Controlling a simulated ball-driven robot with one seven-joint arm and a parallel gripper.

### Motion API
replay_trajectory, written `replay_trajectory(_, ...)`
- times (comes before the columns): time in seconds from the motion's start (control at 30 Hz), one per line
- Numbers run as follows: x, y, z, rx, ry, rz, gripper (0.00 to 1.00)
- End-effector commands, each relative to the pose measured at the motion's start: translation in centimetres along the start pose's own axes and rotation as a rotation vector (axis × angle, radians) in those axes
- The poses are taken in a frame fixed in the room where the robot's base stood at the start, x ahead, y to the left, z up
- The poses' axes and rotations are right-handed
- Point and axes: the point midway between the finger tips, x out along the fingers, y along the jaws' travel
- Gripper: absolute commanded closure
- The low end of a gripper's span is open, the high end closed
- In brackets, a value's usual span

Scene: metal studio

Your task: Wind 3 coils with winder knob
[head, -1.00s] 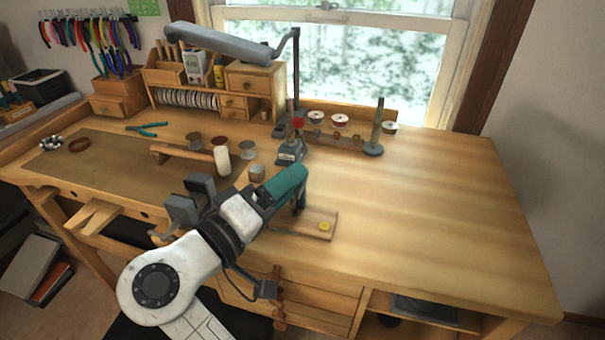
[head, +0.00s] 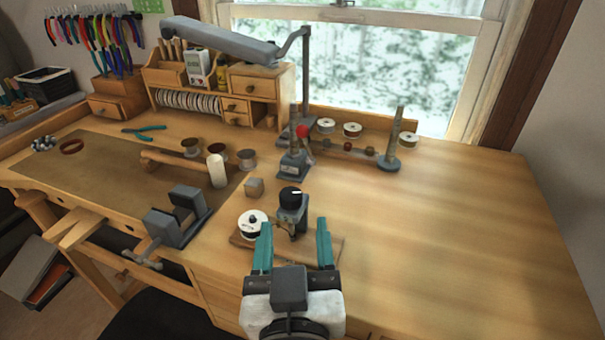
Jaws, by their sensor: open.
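The winder (head: 289,214) is a small grey upright unit with a black knob (head: 291,193) on top, bearing a white mark. It stands on a wooden board (head: 333,258) near the table's front edge. A white spool with a dark centre (head: 252,223) is at the board's left end, just left of the winder. My gripper (head: 293,224) is open and empty, with teal fingers pointing away from me. In the picture its fingers lie left and right of the winder, the knob beyond the tips. I cannot tell their height or whether they touch anything. They hide part of the board.
A grey vise (head: 180,217) is left of the board. Several spools and an upright post (head: 391,143) stand at the back. The right side of the table is clear.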

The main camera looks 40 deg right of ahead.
Motion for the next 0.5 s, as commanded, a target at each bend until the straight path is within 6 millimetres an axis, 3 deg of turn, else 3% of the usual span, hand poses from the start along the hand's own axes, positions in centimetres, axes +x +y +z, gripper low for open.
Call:
replay_trajectory(0.1, -1.1, -0.3, 0.4, 0.088, -0.009, -0.078, 0.40)
replay_trajectory(0.23, -0.7, -0.4, 0.3, 0.108, -0.011, -0.093, 0.40)
replay_trajectory(0.5, 3.8, -0.8, 0.1, 0.105, -0.011, -0.089, 0.40)
